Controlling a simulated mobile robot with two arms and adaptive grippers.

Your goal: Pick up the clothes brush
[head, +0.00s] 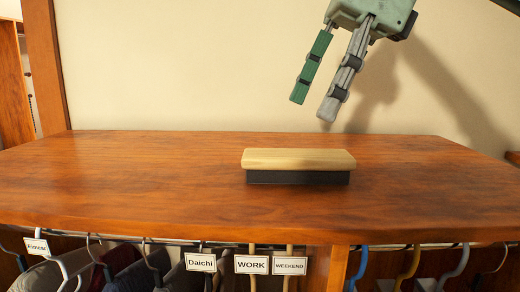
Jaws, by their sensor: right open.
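The clothes brush (298,160) has a pale wooden back and a dark bristle block underneath. It lies bristles down on the reddish-brown wooden shelf top (150,178), near the middle of the head view. My right gripper (313,107) comes in from the top right, with one green finger and one grey finger pointing down. It is open and empty, above the brush and apart from it. My left gripper is not in the head view.
Below the shelf's front edge, several garments (130,268) hang on hangers from a rail, with labels such as the "WORK" tag (251,264). A cream wall (190,70) stands behind. The shelf top around the brush is clear.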

